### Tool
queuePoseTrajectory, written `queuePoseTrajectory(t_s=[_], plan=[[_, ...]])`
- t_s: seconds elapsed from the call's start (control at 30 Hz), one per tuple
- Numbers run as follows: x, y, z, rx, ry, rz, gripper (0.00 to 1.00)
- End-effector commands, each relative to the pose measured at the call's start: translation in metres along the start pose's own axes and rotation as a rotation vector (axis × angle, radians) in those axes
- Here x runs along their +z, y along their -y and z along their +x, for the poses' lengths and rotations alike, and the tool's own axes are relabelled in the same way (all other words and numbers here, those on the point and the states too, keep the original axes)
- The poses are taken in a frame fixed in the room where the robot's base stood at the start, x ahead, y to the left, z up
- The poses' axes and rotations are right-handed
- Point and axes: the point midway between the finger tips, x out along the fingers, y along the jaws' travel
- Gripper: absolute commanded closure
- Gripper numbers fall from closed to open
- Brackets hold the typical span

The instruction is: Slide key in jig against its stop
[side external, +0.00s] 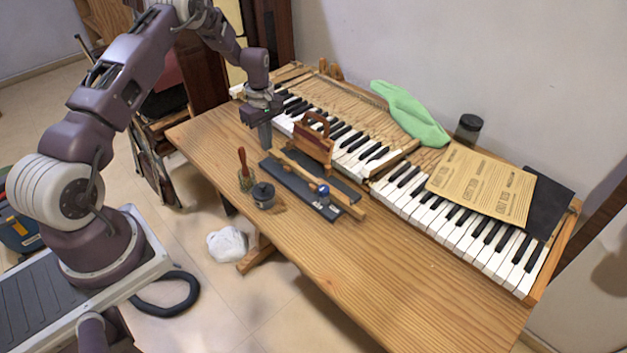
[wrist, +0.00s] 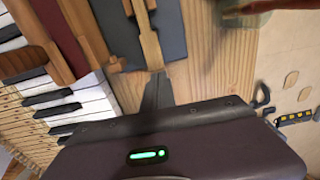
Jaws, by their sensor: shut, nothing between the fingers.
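The key is a long light-wood bar (side external: 335,198) lying lengthwise on a dark grey jig (side external: 300,188) on the table. A small blue-topped round piece (side external: 322,188) sits on the jig near the key's right part. In the wrist view the key's near end (wrist: 150,45) points at my gripper, between dark strips of the jig (wrist: 171,32). My gripper (side external: 266,147) is shut and empty, pointing down at the jig's left end beside that end of the key. In the wrist view its fingertips (wrist: 158,76) are close to the key's end; I cannot tell whether they touch. The stop is not clearly distinguishable.
A wooden rack with an arched handle (side external: 313,137) stands just behind the jig. A jar with a red-handled brush (side external: 245,172) and a dark pot (side external: 263,194) stand in front. The piano keyboard (side external: 455,215) runs behind. The table's front right (side external: 400,270) is clear.

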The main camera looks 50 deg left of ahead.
Motion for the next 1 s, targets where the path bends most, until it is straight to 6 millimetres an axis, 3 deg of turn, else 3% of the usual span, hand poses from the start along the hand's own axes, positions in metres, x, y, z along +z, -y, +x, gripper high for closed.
queuePoseTrajectory(t_s=[1.0], plan=[[0.012,0.000,0.000,0.000,0.000,-0.001,1.00]])
